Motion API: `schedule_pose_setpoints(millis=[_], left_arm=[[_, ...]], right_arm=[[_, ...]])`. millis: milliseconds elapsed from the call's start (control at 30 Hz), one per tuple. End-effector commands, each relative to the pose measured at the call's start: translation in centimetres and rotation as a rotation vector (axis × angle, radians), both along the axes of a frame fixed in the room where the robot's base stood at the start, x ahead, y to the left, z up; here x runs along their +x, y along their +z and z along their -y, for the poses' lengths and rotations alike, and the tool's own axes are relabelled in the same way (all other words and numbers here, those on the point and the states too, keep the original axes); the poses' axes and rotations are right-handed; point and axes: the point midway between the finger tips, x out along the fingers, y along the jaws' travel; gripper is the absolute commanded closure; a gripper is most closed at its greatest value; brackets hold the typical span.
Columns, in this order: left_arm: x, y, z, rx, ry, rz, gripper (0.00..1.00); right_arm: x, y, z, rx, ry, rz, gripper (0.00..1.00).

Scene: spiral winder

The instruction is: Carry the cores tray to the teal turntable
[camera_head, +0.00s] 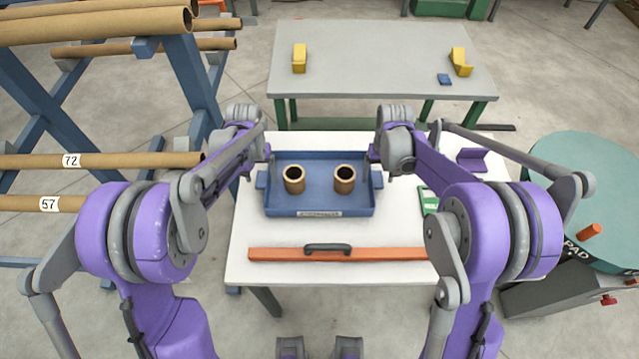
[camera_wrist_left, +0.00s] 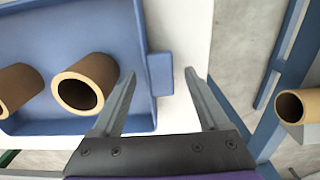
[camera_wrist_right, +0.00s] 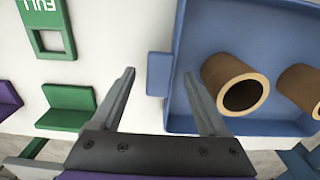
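The blue cores tray (camera_head: 320,160) lies on the white table, with two brown cores (camera_head: 294,180) (camera_head: 344,180) standing in it. It has a side tab at its left (camera_wrist_left: 160,74) and right (camera_wrist_right: 158,74) ends. My left gripper (camera_wrist_left: 158,98) is open by the left tab, which shows ahead of its fingers. My right gripper (camera_wrist_right: 162,98) is open by the right tab in the same way. Neither appears to hold anything. In the head view my wrists partly hide the grippers. The teal turntable (camera_head: 600,165) stands at the far right, partly out of frame.
An orange bar with a dark handle (camera_head: 370,254) lies along the white table's front. A green holder (camera_head: 430,200) and purple bracket (camera_head: 472,158) are right of the tray. A grey table (camera_head: 370,60) stands behind; a blue rack with tubes (camera_head: 130,160) stands left.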

Motion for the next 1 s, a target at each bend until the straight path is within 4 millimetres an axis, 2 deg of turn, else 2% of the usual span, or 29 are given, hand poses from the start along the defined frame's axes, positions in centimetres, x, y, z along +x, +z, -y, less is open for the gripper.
schedule_pose_setpoints(millis=[33, 67, 400, 867, 1000], left_arm=[[0.00, 0.01, 0.00, 0.000, 0.000, 0.000, 0.31], [0.00, 0.02, 0.00, 0.000, 0.000, 0.000, 0.37], [-0.01, 0.03, 0.00, 0.000, 0.000, 0.000, 0.98], [0.01, 0.11, -0.01, 0.000, 0.000, 0.000, 1.00], [0.24, 0.77, -0.01, 0.000, 0.000, 0.004, 1.00]], right_arm=[[0.00, 0.01, 0.00, 0.000, 0.000, 0.000, 0.31], [0.00, 0.01, 0.00, 0.000, 0.000, 0.000, 0.37], [-0.01, 0.03, 0.00, 0.000, 0.000, 0.000, 0.98], [0.01, 0.10, 0.01, 0.000, 0.000, 0.000, 1.00], [0.25, 0.76, 0.01, 0.000, 0.000, 0.004, 1.00]])
